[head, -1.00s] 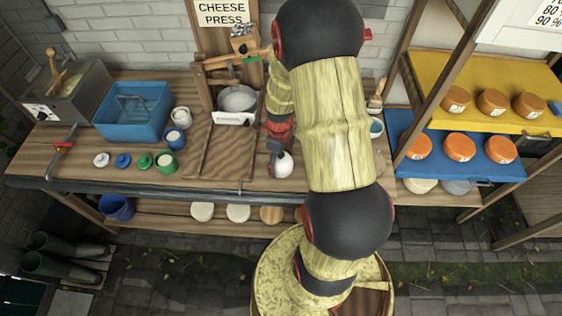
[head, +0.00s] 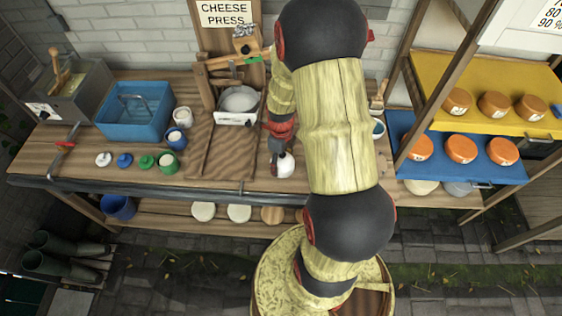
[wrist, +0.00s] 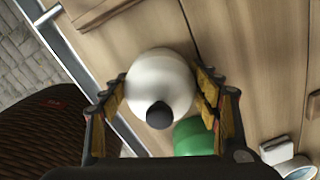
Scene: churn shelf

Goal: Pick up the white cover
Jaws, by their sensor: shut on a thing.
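The white cover (wrist: 160,85) is a smooth rounded white piece with a black knob. In the wrist view it sits between the two fingers of my gripper (wrist: 163,95), which is shut on it. In the head view the white cover (head: 284,168) shows small at the front of the wooden bench, below my dark gripper (head: 283,153). My arm hides much of the area to its right. I cannot tell whether the cover touches the bench.
A green object (wrist: 193,138) is close beside the cover in the wrist view. The bench (head: 60,165) also bears a blue basin (head: 135,125), small lids, cups and a white scale (head: 237,118). Shelves with orange cheeses (head: 461,150) stand right.

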